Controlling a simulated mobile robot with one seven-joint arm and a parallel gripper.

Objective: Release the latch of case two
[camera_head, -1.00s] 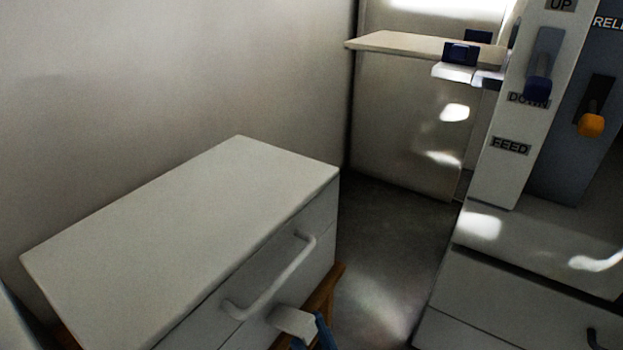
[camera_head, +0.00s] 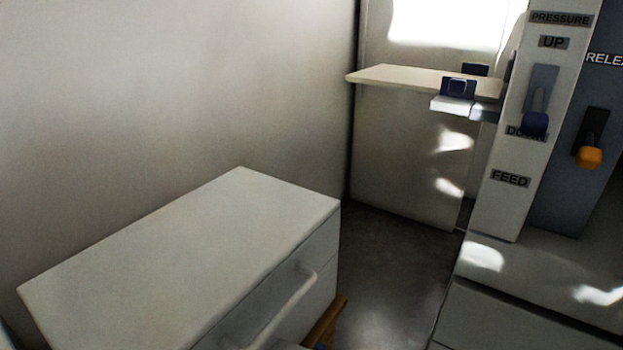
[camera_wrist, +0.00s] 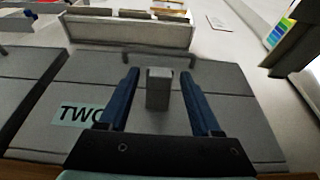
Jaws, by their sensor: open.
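Case two (camera_wrist: 50,100) is a grey case with a green "TWO" label (camera_wrist: 78,112), filling the middle of the wrist view. A grey upright block, which looks like its latch (camera_wrist: 158,88), stands out from its middle. My gripper (camera_wrist: 160,74) is open, with one dark blue finger on each side of the block in the picture. Gaps show on both sides, and I cannot tell how deep the fingers reach around it. A dark handle-like bar lies behind the block. In the head view I cannot make out the case or its label.
In the head view, a white drawer cabinet (camera_head: 190,255) with a bar handle (camera_head: 287,308) stands at lower left. A panel with a blue lever (camera_head: 536,122) and an orange-tipped lever (camera_head: 590,157) is at right. A pale shelf (camera_head: 400,78) is behind. A white box (camera_wrist: 125,33) lies beyond the case.

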